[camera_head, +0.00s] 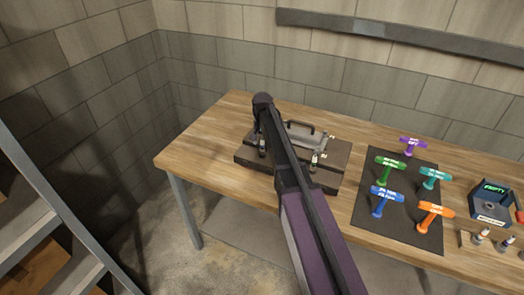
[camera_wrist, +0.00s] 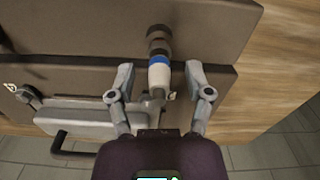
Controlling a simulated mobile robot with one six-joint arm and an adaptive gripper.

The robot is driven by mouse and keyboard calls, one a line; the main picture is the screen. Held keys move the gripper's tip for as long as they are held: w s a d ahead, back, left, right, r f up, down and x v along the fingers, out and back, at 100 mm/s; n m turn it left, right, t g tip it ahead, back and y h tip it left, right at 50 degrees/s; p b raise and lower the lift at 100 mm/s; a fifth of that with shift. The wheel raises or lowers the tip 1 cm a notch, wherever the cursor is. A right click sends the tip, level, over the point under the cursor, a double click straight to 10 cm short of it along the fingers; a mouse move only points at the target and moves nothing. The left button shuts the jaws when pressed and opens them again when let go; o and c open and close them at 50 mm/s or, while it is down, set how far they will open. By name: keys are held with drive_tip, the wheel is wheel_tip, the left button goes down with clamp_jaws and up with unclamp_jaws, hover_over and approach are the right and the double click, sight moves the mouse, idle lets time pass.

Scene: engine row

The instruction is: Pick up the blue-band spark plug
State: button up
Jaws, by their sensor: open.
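In the wrist view the blue-band spark plug (camera_wrist: 159,74), white with a blue ring, lies between the two fingers of my gripper (camera_wrist: 159,78). My gripper is open, with a visible gap on each side of the plug. The plug's far end meets a dark round fitting (camera_wrist: 158,42) on the dark brown block (camera_wrist: 75,50); I cannot tell how deep it sits. In the head view the block (camera_head: 335,178) stands on the bench, and my arm hides the plug and most of my gripper.
A dark mat (camera_head: 375,222) right of the block holds several coloured T-handle tools, such as a blue one (camera_head: 384,200). Further right are a small tray (camera_head: 482,214) with an "EMPTY" sign and several small plugs (camera_head: 480,237). The bench's left end (camera_head: 195,150) is clear.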

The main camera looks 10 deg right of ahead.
drive_tip(key=shift+f, duration=0.4)
idle(0.3)
clamp_jaws()
